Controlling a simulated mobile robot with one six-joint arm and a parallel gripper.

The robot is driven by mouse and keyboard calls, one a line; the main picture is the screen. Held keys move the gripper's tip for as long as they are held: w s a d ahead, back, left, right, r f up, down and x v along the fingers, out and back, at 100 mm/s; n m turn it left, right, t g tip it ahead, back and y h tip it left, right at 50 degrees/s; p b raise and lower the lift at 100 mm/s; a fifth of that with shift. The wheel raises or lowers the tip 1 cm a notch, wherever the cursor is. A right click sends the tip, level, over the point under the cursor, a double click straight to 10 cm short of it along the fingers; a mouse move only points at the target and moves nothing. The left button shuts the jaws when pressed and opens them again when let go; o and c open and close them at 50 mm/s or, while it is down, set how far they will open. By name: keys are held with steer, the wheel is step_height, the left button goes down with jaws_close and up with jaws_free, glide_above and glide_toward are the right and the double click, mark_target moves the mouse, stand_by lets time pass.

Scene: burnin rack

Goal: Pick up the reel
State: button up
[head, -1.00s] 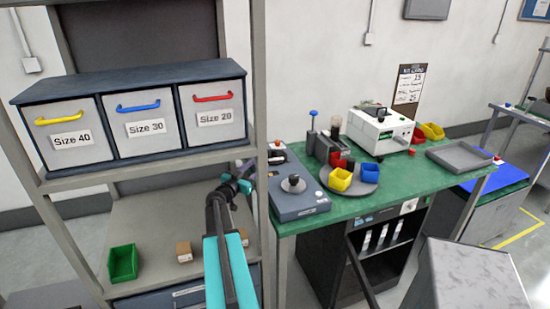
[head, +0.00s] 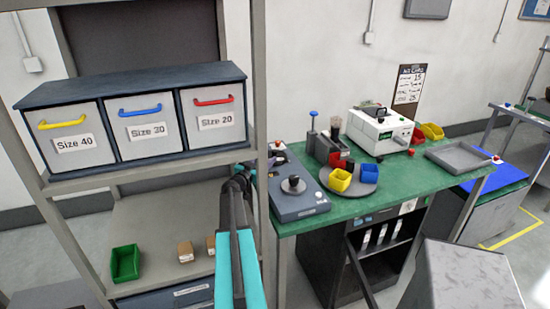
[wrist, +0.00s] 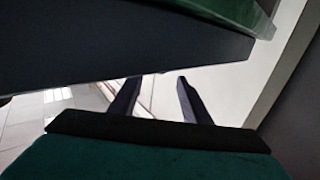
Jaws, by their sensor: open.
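I cannot pick out a reel for certain in either view. My gripper (wrist: 156,92) is open in the wrist view, with two dark fingers apart and nothing between them. In the head view my teal arm reaches up past the right side of the shelf rack, and its far end is partly hidden by the rack's upright.
A shelf rack (head: 262,110) holds a drawer cabinet (head: 130,82), a green bin (head: 124,263) and small brown boxes (head: 186,252). To its right, a green bench (head: 410,185) carries a blue-grey device (head: 300,203). A dark slab (wrist: 120,50) fills the wrist view's upper left.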

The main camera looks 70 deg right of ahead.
mark_target(273, 151)
steer(key=shift+d, duration=0.1)
steer(key=shift+s+d+r+p, duration=0.1)
steer(key=shift+s+d+p, duration=0.1)
steer(key=shift+d+p, duration=0.85)
steer(key=shift+s+d, duration=0.15)
steer(key=shift+d, duration=0.55)
steer(key=shift+s+d, duration=0.1)
steer(key=shift+d, duration=0.6)
jaws_close()
steer(key=shift+r, duration=0.15)
